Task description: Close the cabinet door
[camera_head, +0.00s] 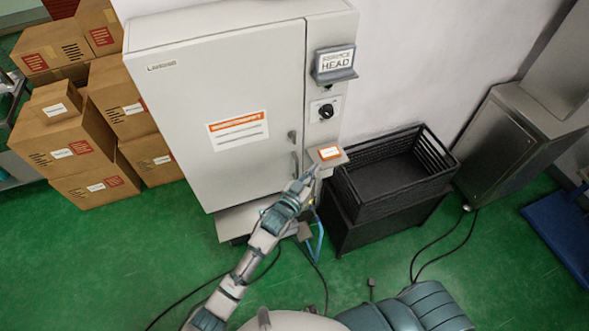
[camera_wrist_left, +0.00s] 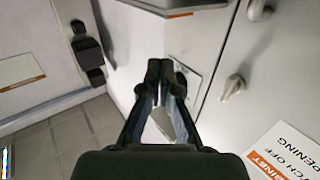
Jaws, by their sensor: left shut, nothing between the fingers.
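The grey cabinet (camera_head: 210,95) stands against the wall in the head view. Its door (camera_head: 225,80) bears an orange-and-white label and looks flush with the frame; I cannot tell whether a small gap is left. A handle (camera_head: 295,162) is on the door's right edge. My left gripper (camera_head: 311,174) is at the cabinet's lower right, just right of the handle and below a small orange-labelled box. In the left wrist view the gripper (camera_wrist_left: 166,82) is shut and empty, in front of grey panels with a knob-like latch (camera_wrist_left: 232,86). My right gripper is out of view.
A black crate (camera_head: 395,170) stands right of the cabinet, close to my left gripper. Cardboard boxes (camera_head: 75,140) are stacked at the left. A steel cabinet (camera_head: 515,145) stands at the right. Cables lie on the green floor (camera_head: 120,260), which is otherwise mostly clear in front.

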